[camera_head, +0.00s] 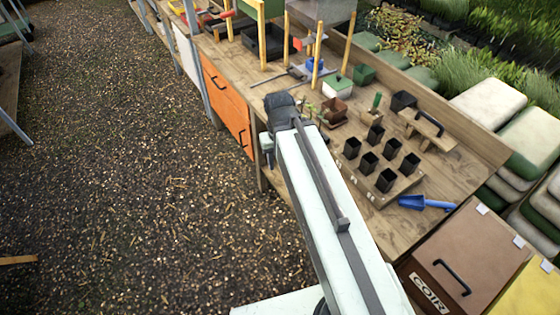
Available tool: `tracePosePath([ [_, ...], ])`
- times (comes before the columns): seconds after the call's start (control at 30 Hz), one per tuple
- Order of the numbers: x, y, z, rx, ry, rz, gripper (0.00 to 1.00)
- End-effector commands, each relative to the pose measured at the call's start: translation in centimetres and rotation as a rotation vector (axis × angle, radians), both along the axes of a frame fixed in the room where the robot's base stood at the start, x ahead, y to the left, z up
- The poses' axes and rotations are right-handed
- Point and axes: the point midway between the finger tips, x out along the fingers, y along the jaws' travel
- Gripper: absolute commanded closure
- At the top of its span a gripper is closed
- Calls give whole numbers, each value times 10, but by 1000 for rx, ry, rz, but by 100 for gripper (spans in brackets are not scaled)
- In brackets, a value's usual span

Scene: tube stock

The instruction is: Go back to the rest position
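My pale arm with its dark strip (325,200) reaches up from the bottom of the view to a dark joint (283,106) at the front edge of the wooden bench (400,230). A small pale part, which looks like mine, shows just left of and below the joint. I cannot make out my gripper's fingers; they are hidden behind the arm or out of sight. I cannot tell whether they hold anything.
Right of my arm, the bench bears a wooden tray (375,199) with several black pots, a blue scoop (425,203) and a wooden block with a dark handle (427,128). Coir box (470,262) at lower right. Gravel floor (130,180) on the left is mostly clear.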

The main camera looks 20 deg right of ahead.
Motion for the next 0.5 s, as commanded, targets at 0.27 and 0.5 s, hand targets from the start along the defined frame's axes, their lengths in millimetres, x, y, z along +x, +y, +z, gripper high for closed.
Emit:
tracePosePath([
  [0.27,0,0,-5,0,0,-4,60],
  [0.5,0,0,-69,1,0,-4,60],
])
